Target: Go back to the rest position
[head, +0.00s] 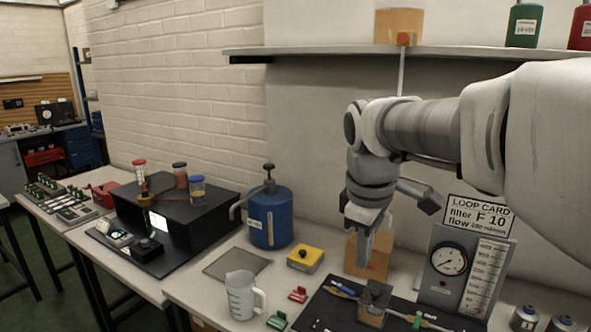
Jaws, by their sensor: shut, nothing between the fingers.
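My arm comes in from the right in the head view. My gripper (361,258) points down, shut and empty. It is above a dark panel (335,312) on the bench, in front of an amber box-shaped container (376,262) that it partly hides. Just below the fingertips stands a small grey cup-like holder (375,299) with an amber lower part, in line with blue and yellow fittings on the panel. I cannot tell the exact gap between the fingertips and the holder.
A loop card sign (479,213) stands above a gauge board (466,270) at right. A blue canister (270,217), a yellow button box (304,259), a clear jug (242,296) and red and green clips lie left. A shelf (450,51) runs above the arm.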

